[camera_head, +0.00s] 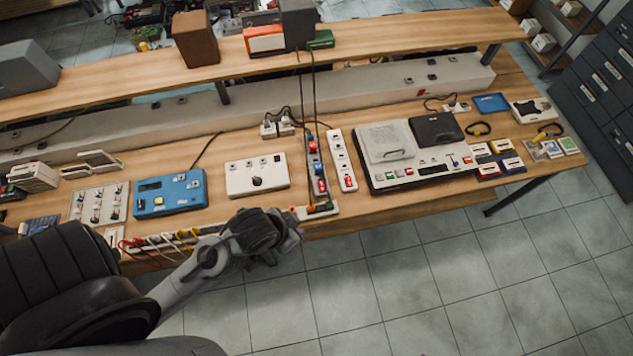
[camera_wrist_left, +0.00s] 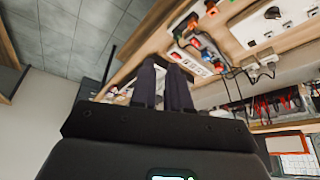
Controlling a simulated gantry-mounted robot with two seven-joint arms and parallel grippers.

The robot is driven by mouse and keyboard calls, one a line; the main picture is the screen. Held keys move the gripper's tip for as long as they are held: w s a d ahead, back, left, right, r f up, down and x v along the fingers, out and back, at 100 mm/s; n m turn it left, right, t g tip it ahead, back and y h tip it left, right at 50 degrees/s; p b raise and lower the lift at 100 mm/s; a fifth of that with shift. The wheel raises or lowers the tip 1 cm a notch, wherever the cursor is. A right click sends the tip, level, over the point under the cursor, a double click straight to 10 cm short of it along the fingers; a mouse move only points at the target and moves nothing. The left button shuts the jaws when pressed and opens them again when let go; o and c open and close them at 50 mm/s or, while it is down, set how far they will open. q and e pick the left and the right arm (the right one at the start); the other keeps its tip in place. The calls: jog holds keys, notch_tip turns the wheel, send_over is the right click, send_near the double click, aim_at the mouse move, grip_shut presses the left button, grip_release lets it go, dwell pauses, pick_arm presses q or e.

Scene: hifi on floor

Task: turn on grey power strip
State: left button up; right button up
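The grey power strip (camera_head: 311,158) lies on the workbench, running from back to front, with blue and red plugs in it. It also shows in the wrist view (camera_wrist_left: 209,53). Its switch is too small to tell whether it is lit. A white power strip (camera_head: 339,153) with a red switch lies just right of it. My left gripper (camera_head: 298,226) is by the bench's front edge, near the strip's near end; its tips are hard to make out. In the wrist view its dark fingers (camera_wrist_left: 164,72) are close together and hold nothing visible. My right gripper is not in view.
A white box with a black knob (camera_head: 257,176) and a blue device (camera_head: 170,194) stand to the left. A large grey-and-white console (camera_head: 388,145) stands to the right. Black cables hang above the strip from the raised shelf (camera_head: 385,38). Tiled floor (camera_head: 400,280) is clear in front.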

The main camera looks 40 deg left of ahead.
pick_arm(q)
jog(key=w+f, duration=0.1)
jog(key=w+d+t, duration=0.1)
jog(key=shift+w+d+f+t+h, duration=0.2)
jog(key=shift+w+f+t+h, duration=0.1)
jog(key=shift+w+f, duration=0.05)
grip_shut()
jog(key=w+a+f+m+t+h+b, duration=0.1)
jog(key=w+a+f+m+h+b, duration=0.2)
jog(key=f, duration=0.4)
jog(key=w+a+f+m+b, duration=0.1)
jog(key=w+f+b, duration=0.2)
jog(key=f+b, duration=0.3)
jog(key=w+a+f+m+b, duration=0.1)
jog(key=w+a+f+b, duration=0.1)
jog(key=w+a+b, duration=0.2)
jog(key=w+a+f+m+t+b, duration=0.1)
jog(key=w+a+b, duration=0.3)
jog(key=a, duration=0.7)
jog(key=f+b, duration=0.1)
jog(key=b, duration=0.1)
jog(key=shift+a+f+b, duration=0.2)
jog(key=shift+a+b, duration=0.05)
jog(key=shift+b, duration=0.15)
jog(key=shift+w+f, duration=0.1)
jog(key=shift+w, duration=0.05)
